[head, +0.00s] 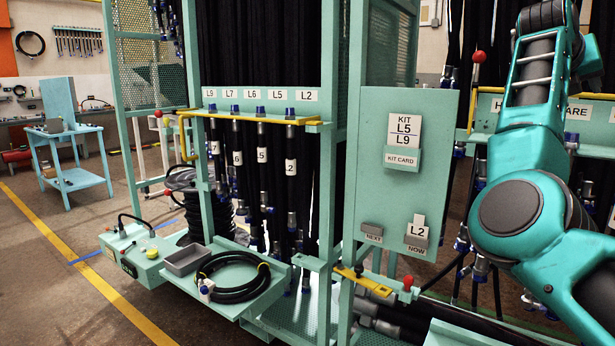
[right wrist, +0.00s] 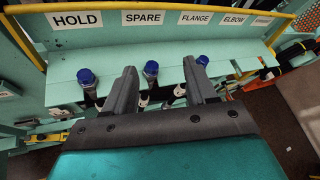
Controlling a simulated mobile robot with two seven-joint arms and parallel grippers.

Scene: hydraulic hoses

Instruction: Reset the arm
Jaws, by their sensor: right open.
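My right arm (head: 535,150) reaches in at the right of the head view, raised and bent; its gripper is out of that picture. In the right wrist view my right gripper (right wrist: 161,70) is open, its two dark fingers apart with nothing held. A blue-capped hose end (right wrist: 151,71) below the SPARE label shows between the fingers; I cannot tell how far beyond them it is. Other blue caps show left (right wrist: 86,77) and right (right wrist: 202,61) of it. My left gripper is not in view.
A teal rack with hanging hoses (head: 262,150) stands in the middle, beside a panel (head: 402,130) with KIT L5 L9 cards and an L2 tag at NOW. A coiled black hose (head: 235,290) lies on a tray. A labelled teal shelf (right wrist: 240,48) is close to my right gripper. Open floor is at left.

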